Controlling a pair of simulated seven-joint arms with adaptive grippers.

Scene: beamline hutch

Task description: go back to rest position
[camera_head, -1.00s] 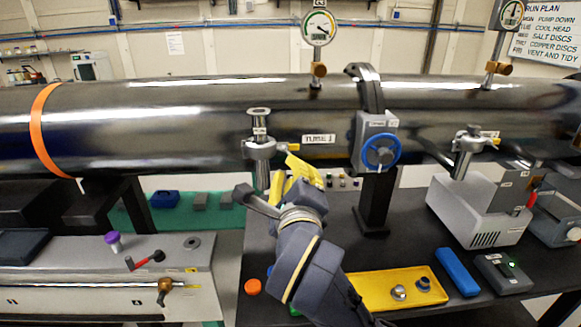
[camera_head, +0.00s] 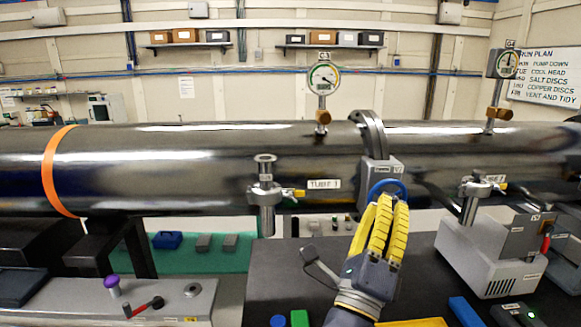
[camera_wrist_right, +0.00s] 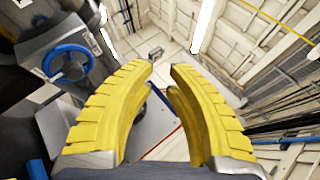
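My right gripper (camera_head: 384,222) stands upright in front of the tube, its yellow fingers pointing up and overlapping the blue handwheel (camera_head: 388,187) from this viewpoint. In the right wrist view the two yellow fingers (camera_wrist_right: 162,72) are apart with nothing between them, so it is open and empty. The handwheel also shows at the left of that view (camera_wrist_right: 68,63), clear of the fingers. I cannot tell the exact gap between gripper and handwheel in depth. My left gripper is in neither view.
The dark tube (camera_head: 150,165) spans the bench, with a valve fitting (camera_head: 265,195) and a gauge (camera_head: 323,77) on it. A grey pump box (camera_head: 490,250) stands to the right. A yellow tray (camera_head: 415,323), a blue block (camera_head: 466,312) and a green cap (camera_head: 299,318) lie near the front.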

